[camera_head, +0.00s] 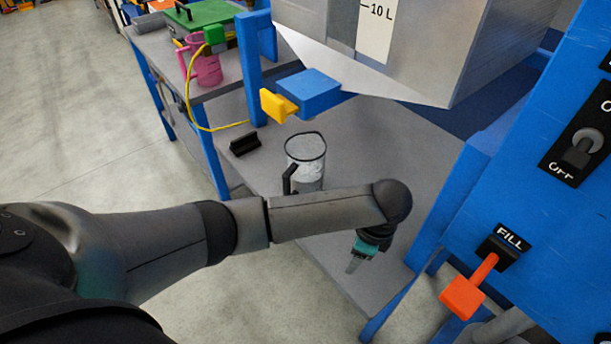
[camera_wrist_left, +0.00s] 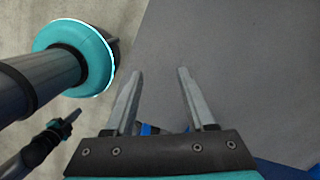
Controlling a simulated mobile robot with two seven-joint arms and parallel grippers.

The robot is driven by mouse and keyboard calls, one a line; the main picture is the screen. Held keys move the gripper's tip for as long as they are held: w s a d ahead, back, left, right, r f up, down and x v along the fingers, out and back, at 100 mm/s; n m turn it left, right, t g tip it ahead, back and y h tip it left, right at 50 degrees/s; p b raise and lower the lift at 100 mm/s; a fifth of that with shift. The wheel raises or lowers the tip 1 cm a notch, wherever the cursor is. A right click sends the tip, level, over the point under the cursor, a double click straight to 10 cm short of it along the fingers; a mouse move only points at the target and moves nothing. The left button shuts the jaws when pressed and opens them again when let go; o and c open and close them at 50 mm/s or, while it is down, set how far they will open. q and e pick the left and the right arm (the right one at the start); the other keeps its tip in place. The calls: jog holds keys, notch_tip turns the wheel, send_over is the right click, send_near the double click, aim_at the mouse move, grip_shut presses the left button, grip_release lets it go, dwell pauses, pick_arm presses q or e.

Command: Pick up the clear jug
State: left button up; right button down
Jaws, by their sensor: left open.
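The clear jug (camera_head: 306,150), with a dark rim and a black handle on its left side, stands upright on the grey bench top (camera_head: 365,125). My left forearm crosses in front of its lower part and hides its base. My left gripper (camera_head: 353,267) hangs beyond the forearm, in front and to the right of the jug, apart from it. In the left wrist view, its two fingers (camera_wrist_left: 160,75) are spread with nothing between them, and the jug does not show. What seems to be my right gripper (camera_wrist_left: 69,118) shows small at lower left; its jaws are unclear.
A blue spout with a yellow lever (camera_head: 279,105) juts out above the jug from a metal tank (camera_head: 430,40). A black block (camera_head: 244,144) lies left of the jug. A pink jug (camera_head: 207,68) stands on a side bench. A blue panel (camera_head: 520,190) with an orange FILL lever (camera_head: 463,298) bounds the right.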

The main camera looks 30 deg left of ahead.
aim_at(290, 188)
pick_arm(q)
jog(key=w+a+r+m+y, duration=0.1)
jog(key=w+a+r+y, duration=0.25)
jog(key=w+a, duration=0.35)
jog(key=shift+h, duration=0.25)
jog(key=a, duration=0.4)
jog(key=s+a+b, duration=0.1)
jog(key=a, duration=0.3)
jog(key=a+b, duration=0.1)
jog(key=a, duration=0.3)
jog(key=shift+s+a+f, duration=0.15)
jog(key=shift+a, duration=0.2)
jog(key=shift+f, duration=0.15)
jog(key=c, duration=0.7)
jog(key=shift+c, duration=0.7)
grip_shut()
pick_arm(e)
jog(key=shift+w+d+f, duration=0.25)
jog(key=shift+w+f, duration=0.05)
jog(key=shift+f, duration=0.25)
jog(key=shift+w+d+f, duration=0.25)
jog(key=shift+w+f, duration=0.05)
jog(key=shift+f, duration=0.2)
